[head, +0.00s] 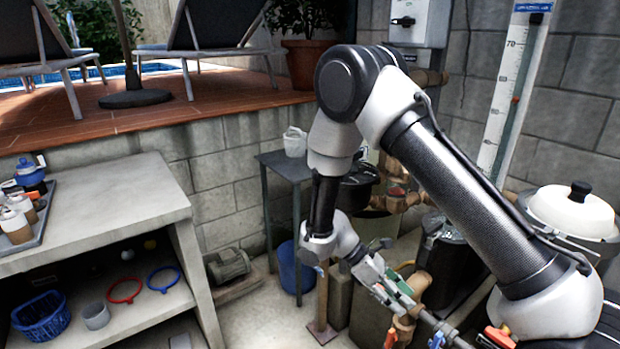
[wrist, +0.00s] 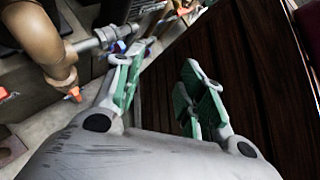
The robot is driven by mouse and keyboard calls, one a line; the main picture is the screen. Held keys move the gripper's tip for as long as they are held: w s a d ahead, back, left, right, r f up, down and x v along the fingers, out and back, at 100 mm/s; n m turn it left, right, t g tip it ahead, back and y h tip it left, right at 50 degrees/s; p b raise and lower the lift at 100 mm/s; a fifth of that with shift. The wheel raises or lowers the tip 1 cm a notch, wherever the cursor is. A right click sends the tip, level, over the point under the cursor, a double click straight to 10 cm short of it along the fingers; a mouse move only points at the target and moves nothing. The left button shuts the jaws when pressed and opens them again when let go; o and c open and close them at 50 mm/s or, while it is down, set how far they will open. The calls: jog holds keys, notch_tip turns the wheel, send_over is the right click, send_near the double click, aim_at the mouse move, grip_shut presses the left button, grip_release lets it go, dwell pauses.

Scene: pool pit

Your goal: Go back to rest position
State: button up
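My arm reaches out from the right side of the head view and bends down at its elbow. My gripper (head: 402,294) hangs low, near the pipework at the lower middle. In the wrist view, the two green-padded fingers of my gripper (wrist: 160,88) stand apart with nothing between them. A brown pipe (wrist: 38,32) with a grey pipe joined to it lies just beyond the left finger. I cannot tell whether the finger touches the grey pipe. A dark slatted surface (wrist: 265,75) fills the right side of the wrist view.
A concrete bench (head: 105,200) with a lower shelf stands at left. A grey side table (head: 278,165) carries a white pail (head: 295,142), with a blue bucket (head: 290,268) below. A pump motor (head: 228,265) sits on the floor. A white-lidded vessel (head: 572,210) stands close to my arm at right.

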jog(key=s+d+r+m+t+y, duration=0.3)
jog(key=s+d+r+m, duration=0.1)
jog(key=r, duration=0.7)
jog(key=s+d+r+m+t+y, duration=0.3)
jog(key=s+d+r+m, duration=0.1)
jog(key=r, duration=0.7)
jog(key=s+d+r+m+t+y, duration=0.3)
jog(key=d+r+m, duration=0.3)
jog(key=r, duration=0.5)
jog(key=shift+s+d+r+m+y, duration=0.35)
jog(key=shift+s+m, duration=0.4)
jog(key=shift+m, duration=0.35)
jog(key=shift+a, duration=0.15)
